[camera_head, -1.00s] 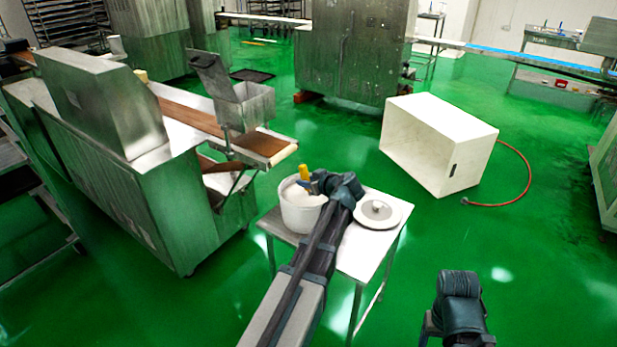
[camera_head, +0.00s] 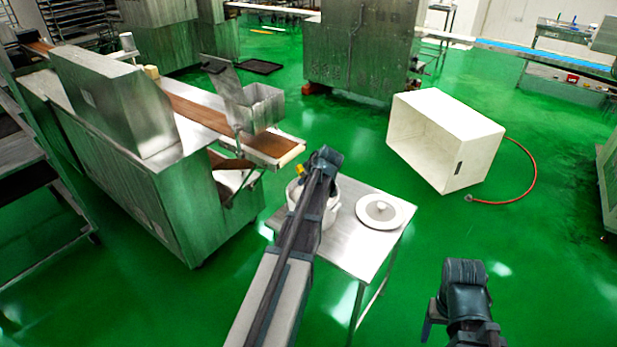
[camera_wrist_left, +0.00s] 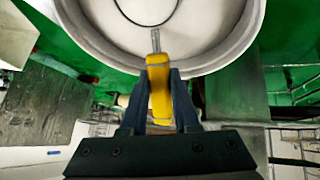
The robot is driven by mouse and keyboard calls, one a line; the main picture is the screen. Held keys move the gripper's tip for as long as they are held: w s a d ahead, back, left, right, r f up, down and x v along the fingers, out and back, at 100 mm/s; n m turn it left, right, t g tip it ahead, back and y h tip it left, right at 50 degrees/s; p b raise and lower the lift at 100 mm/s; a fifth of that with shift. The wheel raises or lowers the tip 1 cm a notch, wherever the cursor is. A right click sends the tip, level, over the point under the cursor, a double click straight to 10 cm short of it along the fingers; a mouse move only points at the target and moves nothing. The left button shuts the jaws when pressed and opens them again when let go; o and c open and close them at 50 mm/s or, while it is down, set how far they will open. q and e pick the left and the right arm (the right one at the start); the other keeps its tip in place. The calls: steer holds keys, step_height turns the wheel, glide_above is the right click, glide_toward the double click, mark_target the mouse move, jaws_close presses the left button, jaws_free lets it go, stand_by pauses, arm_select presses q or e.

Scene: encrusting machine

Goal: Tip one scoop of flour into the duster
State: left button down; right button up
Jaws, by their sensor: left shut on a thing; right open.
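My left gripper (camera_wrist_left: 160,98) is shut on the yellow handle of the scoop (camera_wrist_left: 160,90). In the head view only a bit of the scoop's yellow handle (camera_head: 299,171) shows beside my left wrist. The white flour pot (camera_head: 333,208) stands on the small table, partly hidden by my left arm. In the left wrist view the pot (camera_wrist_left: 92,45) holds pale flour, and the scoop's dark curved rim lies over it; how full the scoop is I cannot tell. The open-lidded metal box, seemingly the duster (camera_head: 258,107), sits above the conveyor. My right gripper (camera_head: 432,318) is open at lower right.
A white lid (camera_head: 379,211) lies on the small metal table (camera_head: 350,252). The conveyor machine (camera_head: 130,160) stands at left, its belt end close to the pot. A white open box (camera_head: 440,145) and red hose (camera_head: 530,180) lie on the green floor.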

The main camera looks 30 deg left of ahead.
arm_select(q)
steer(key=shift+w+a+r+g+h+p, duration=0.15)
steer(key=shift+a+r+g+h+p, duration=0.05)
steer(key=shift+a+h+p, duration=0.45)
steer(key=shift+w+a+r+g+h+p, duration=0.2)
steer(key=shift+a+h+p, duration=0.25)
steer(key=shift+h+p, duration=0.25)
steer(key=shift+a+r+p, duration=0.1)
steer(key=shift+p, duration=0.2)
steer(key=shift+h, duration=0.85)
steer(key=shift+a+r+p, duration=0.25)
steer(key=shift+r+p, duration=0.9)
steer(key=shift+p, duration=0.15)
steer(key=shift+a+r+p, duration=0.25)
steer(key=shift+r+p, duration=0.85)
steer(key=shift+p, duration=0.2)
steer(key=shift+a+r+p, duration=0.25)
steer(key=shift+r+p, duration=0.9)
steer(key=shift+p, duration=0.15)
arm_select(e)
step_height(320, 180, up, 12)
steer(key=shift+f, duration=0.2)
steer(key=shift+c, duration=0.2)
